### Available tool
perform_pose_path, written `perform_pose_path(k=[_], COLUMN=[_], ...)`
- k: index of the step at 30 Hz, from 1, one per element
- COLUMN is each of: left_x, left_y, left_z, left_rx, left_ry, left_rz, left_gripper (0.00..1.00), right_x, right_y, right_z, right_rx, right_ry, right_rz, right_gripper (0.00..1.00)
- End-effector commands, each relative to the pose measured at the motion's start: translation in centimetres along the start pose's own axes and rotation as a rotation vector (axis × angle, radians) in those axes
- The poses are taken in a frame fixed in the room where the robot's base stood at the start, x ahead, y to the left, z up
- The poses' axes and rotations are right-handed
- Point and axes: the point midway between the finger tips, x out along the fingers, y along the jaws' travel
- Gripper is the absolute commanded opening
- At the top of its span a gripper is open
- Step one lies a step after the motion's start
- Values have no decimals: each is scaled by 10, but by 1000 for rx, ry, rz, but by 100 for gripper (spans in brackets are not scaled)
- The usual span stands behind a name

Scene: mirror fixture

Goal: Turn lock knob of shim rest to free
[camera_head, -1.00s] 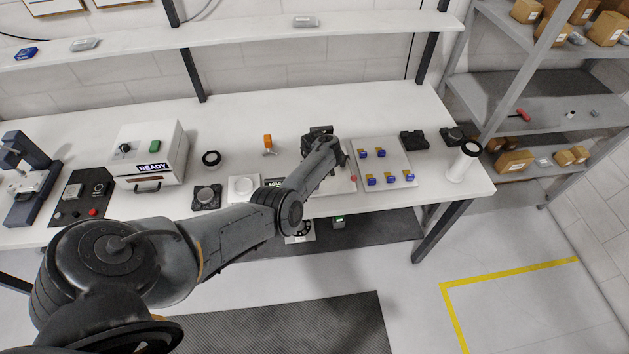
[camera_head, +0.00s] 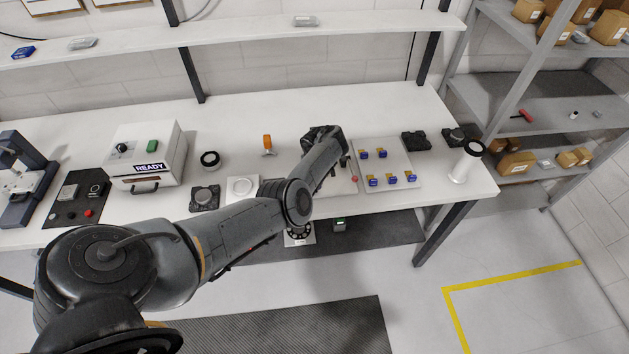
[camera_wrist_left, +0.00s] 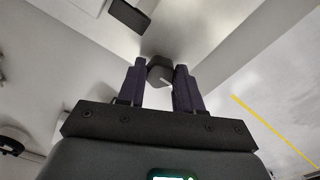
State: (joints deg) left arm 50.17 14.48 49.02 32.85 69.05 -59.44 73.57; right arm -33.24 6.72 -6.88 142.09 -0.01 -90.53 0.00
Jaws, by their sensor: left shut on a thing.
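In the left wrist view, a dark knob (camera_wrist_left: 159,73) with a short white line on its face sits between the two fingers. My left gripper (camera_wrist_left: 160,66) is shut on this knob, a finger on each side. In the head view, my own forearm and wrist cover the knob, and most of the shim rest cannot be made out. My right gripper is in neither view.
A plate with blue and yellow parts (camera_head: 398,151) lies right of my wrist. An orange-topped piece (camera_head: 267,144), a black ring (camera_head: 210,160) and a READY box (camera_head: 150,147) stand to the left. A white post (camera_head: 461,169) stands at the bench's right end.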

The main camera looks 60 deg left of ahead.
Motion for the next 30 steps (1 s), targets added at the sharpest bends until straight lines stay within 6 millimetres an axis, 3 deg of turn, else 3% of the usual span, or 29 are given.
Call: perform_pose_path(k=[7,8,12,23,30], left_x=[-1,-1,-1,-3,-32], left_y=[0,0,0,0,0], left_z=[0,0,0,0,1], left_rx=[-4,-4,-3,-1,-2], left_ry=[0,0,0,0,-3], left_rz=[-1,-1,-1,0,2], left_gripper=[4,38,59,60,60], right_x=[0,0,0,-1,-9], right_y=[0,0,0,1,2], right_z=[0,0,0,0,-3], right_rx=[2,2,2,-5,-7], right_ry=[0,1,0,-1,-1], right_rz=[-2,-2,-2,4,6], right_gripper=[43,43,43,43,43])
